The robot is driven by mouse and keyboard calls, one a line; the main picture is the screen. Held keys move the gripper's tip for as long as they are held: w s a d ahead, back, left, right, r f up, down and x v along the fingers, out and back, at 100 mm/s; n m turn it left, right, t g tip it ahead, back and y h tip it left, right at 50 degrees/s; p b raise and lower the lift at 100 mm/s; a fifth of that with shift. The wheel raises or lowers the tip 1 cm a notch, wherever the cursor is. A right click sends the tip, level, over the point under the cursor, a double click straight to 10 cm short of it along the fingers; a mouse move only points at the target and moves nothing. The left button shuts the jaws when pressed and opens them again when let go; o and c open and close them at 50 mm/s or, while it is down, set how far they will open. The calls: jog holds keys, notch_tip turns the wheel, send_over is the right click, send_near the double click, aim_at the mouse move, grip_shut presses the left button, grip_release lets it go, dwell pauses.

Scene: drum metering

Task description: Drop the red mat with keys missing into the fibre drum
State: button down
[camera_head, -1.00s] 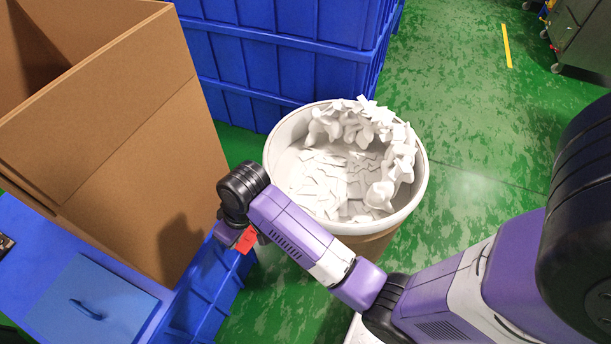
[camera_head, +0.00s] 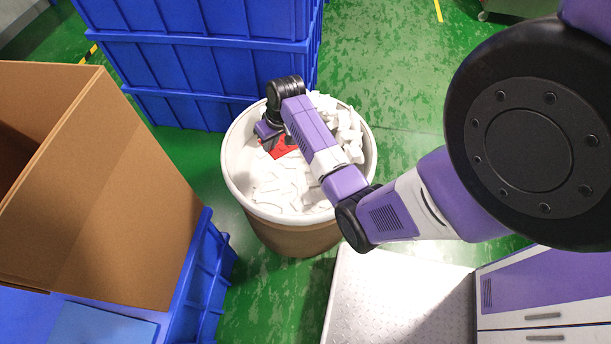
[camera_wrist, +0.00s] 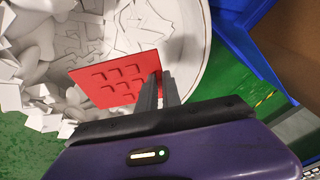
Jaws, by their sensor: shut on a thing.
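The red mat (camera_wrist: 115,80) is a flat red sheet with raised keys, seen in the wrist view. My gripper (camera_wrist: 158,78) is shut on its edge. In the head view the red mat (camera_head: 283,147) shows partly beneath my wrist, above the fibre drum. The fibre drum (camera_head: 257,212) is a brown drum with a white rim and liner. White scraps lie in it and are heaped along its far right side. The mat hangs over the drum's mouth, apart from the scraps as far as I can tell. My arm hides part of the drum.
Stacked blue crates (camera_head: 210,60) stand right behind the drum. A tall open cardboard box (camera_head: 120,190) stands on a blue surface at the left. Green floor (camera_head: 400,110) is clear to the right of the drum.

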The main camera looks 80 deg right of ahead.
aim_at(273, 151)
jog(key=shift+f+b, duration=2.8)
jog(key=shift+b, duration=0.15)
jog(key=c, duration=1.5)
grip_release()
jog(key=shift+o, duration=0.2)
jog(key=shift+p+v, duration=0.6)
jog(key=shift+v, duration=3.35)
jog(key=shift+w, duration=0.1)
